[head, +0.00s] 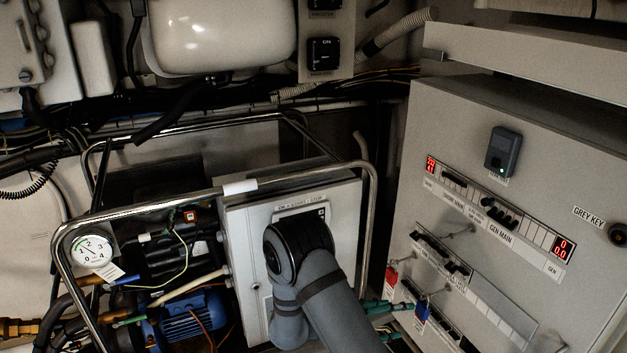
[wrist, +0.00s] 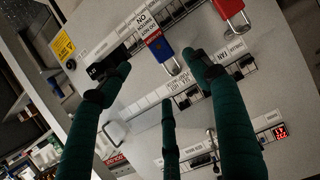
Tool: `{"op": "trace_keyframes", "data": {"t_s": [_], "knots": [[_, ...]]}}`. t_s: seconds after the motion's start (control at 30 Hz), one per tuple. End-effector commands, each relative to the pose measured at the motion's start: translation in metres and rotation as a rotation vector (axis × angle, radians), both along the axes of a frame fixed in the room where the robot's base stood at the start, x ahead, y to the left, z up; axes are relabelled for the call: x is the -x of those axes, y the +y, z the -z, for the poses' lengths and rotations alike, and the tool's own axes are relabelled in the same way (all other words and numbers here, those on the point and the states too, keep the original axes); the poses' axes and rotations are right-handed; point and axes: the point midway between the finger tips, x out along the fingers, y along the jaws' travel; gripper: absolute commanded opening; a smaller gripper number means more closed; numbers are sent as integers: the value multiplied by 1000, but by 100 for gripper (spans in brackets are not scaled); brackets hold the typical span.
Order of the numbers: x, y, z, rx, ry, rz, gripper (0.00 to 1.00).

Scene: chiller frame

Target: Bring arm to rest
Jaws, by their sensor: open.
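My arm (head: 340,310) reaches up in the lower middle of the head view, with its bent joint in front of the grey box with a start/stop label (head: 340,215). My gripper (head: 375,306) shows only in part beyond the arm, to its right, in front of the lower part of the switch panel (head: 450,135). In the wrist view my gripper (wrist: 162,78) has its green fingers spread, with nothing between them. A blue padlock (wrist: 165,60) and a red padlock (wrist: 228,8) hang on the panel beyond the fingers. Contact with the panel cannot be told.
A chrome tube frame (head: 150,208) surrounds a pressure gauge (head: 92,250), a blue motor (head: 193,315) and hoses left of my arm. A white tank (head: 222,35) hangs above. The red lock (head: 391,277) and blue lock (head: 423,310) also show in the head view.

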Motion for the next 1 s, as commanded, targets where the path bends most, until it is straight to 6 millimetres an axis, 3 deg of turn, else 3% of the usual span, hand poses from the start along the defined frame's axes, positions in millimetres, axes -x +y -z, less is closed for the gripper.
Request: {"op": "trace_keyframes", "data": {"t_s": [0.27,0.87,1.0], "knots": [[-3,-11,5,1,0,4,63],[-37,-106,46,-1,0,2,63],[-36,-96,36,-1,0,-4,63]]}}
